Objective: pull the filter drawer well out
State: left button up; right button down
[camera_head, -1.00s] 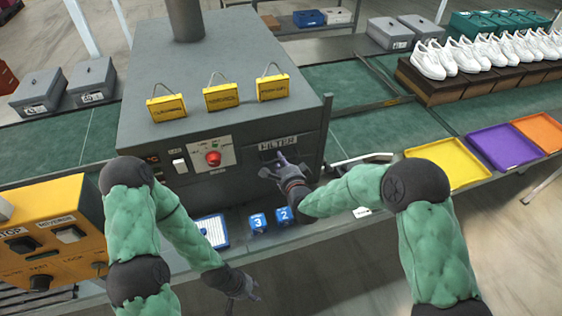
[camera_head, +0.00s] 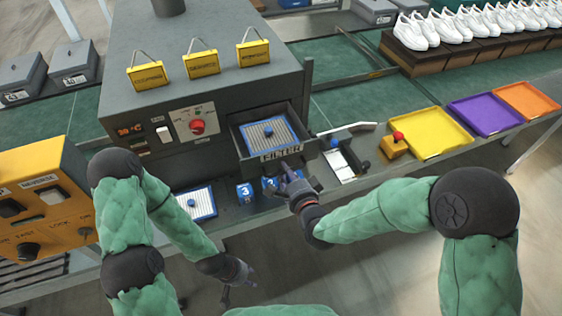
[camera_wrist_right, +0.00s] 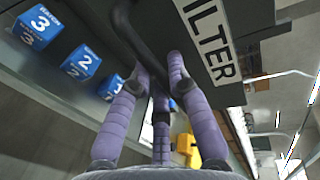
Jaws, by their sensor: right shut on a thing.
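The filter drawer (camera_head: 308,146) stands out from the front of the grey oven-like machine (camera_head: 130,100), its open top showing. A blue-framed striped filter (camera_head: 257,146) with a blue knob lies inside. My right gripper (camera_head: 287,174) is at the drawer's front, just below the FILTER label (camera_head: 281,154). In the right wrist view its fingers (camera_wrist_right: 165,75) are shut on the dark drawer handle (camera_wrist_right: 143,45), beside the label (camera_wrist_right: 210,40). My left gripper (camera_head: 238,277) hangs low in front of the bench, its fingers apart and empty, away from the drawer.
A second blue-framed filter (camera_head: 200,203) lies on the bench left of blue numbered cubes (camera_head: 245,193). The cubes are close below the drawer. A yellow box with a red knob (camera_head: 397,144) and a yellow tray (camera_head: 432,134) are to the right. A yellow control box (camera_head: 40,205) stands left.

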jog(key=shift+s+d, duration=0.25)
jog(key=shift+s, duration=0.4)
jog(key=c, duration=1.2)
grip_release()
jog(key=shift+o, duration=0.2)
jog(key=v, duration=1.2)
jog(key=shift+w+f, duration=0.1)
jog(key=shift+f, duration=0.05)
